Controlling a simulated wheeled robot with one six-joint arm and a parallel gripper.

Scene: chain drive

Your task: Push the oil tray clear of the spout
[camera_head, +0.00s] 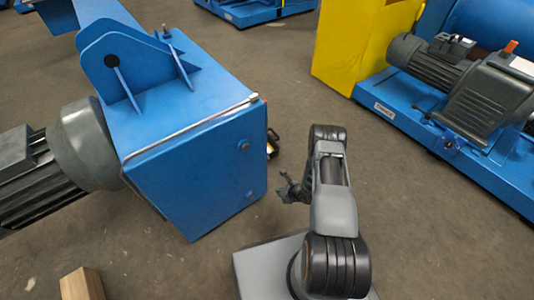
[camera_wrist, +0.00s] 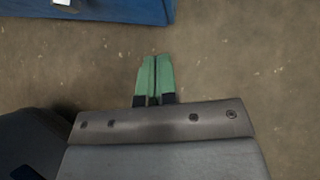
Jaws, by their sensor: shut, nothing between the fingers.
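A small dark object with a yellow patch (camera_head: 271,143) shows just past the right edge of the blue housing (camera_head: 200,170) in the head view. It may be the oil tray; most of it is hidden behind the housing. I cannot make out a spout. My gripper (camera_head: 283,186) hangs to the right of the housing, apart from it and nearer than the dark object. In the wrist view its green fingers (camera_wrist: 154,62) are shut together, empty, above bare floor. No tray shows in the wrist view.
A grey motor (camera_head: 40,170) joins the housing's left side. A wooden block (camera_head: 82,284) lies at the lower left. A yellow guard (camera_head: 362,45) and a blue-based machine (camera_head: 440,140) stand at the right. A blue edge (camera_wrist: 110,10) crosses the wrist view's upper left. Floor between is clear.

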